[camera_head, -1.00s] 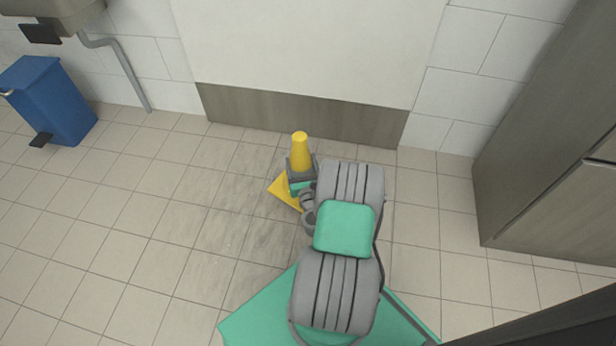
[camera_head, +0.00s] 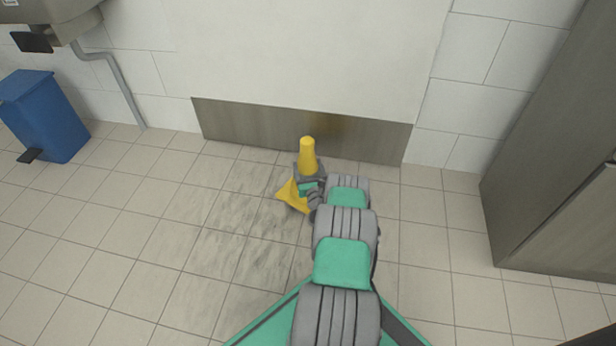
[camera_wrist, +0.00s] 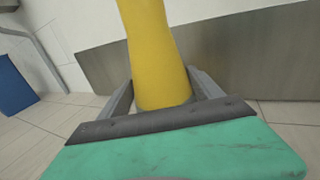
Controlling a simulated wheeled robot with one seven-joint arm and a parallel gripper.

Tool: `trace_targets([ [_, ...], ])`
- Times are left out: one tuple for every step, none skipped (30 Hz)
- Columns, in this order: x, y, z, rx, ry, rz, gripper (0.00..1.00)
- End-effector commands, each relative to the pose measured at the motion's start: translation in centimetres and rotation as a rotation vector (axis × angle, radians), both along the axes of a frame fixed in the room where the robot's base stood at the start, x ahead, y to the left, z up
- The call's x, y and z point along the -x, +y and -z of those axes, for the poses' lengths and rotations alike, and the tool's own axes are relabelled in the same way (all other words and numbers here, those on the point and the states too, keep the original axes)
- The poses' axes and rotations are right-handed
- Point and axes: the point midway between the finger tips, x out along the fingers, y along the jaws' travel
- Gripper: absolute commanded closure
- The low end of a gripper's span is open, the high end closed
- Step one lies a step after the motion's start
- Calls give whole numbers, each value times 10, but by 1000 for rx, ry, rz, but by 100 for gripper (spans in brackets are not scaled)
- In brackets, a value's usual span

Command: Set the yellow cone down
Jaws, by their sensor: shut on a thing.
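The yellow cone (camera_head: 307,155) has a rounded top and a wide yellow base (camera_head: 291,198). It looks close to upright in the head view. My gripper (camera_head: 308,173) is shut around the cone's body, above the base. In the wrist view the cone (camera_wrist: 154,50) stands between my two grey fingers (camera_wrist: 160,95). Its base is hidden there behind my gripper's green body. I cannot tell whether the base touches the floor.
Pale floor tiles (camera_head: 130,260) lie around the cone, with dark smudges to its left. A wall with a brown-grey kick panel (camera_head: 260,125) stands just behind. A blue bin (camera_head: 45,115) is at the left. A tall grey cabinet (camera_head: 560,160) stands at the right.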

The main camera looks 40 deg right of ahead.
Motion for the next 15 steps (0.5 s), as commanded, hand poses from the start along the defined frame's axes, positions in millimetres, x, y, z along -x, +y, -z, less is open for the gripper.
trace_targets([
  [-3, -3, 3, 3, -4, 0, 98],
  [-4, -4, 6, 3, -4, 0, 98],
  [-5, -7, 11, 4, -3, 1, 98],
  [-4, -6, 15, 1, -3, 1, 98],
  [-4, -6, 20, 1, -3, 1, 98],
  [-4, -6, 25, 2, -3, 1, 98],
  [-4, -6, 30, 2, -3, 1, 98],
  [-4, -6, 34, 1, -3, 1, 98],
  [-4, -6, 36, 2, -3, 1, 98],
  [-4, -6, 36, 2, -4, 1, 98],
  [-5, -6, 36, 3, -4, 1, 98],
  [-5, -7, 35, 4, -5, 1, 98],
  [-5, -7, 35, 3, -4, 1, 98],
  [-5, -6, 34, 3, -4, 1, 98],
  [-5, -6, 34, 3, -4, 1, 98],
])
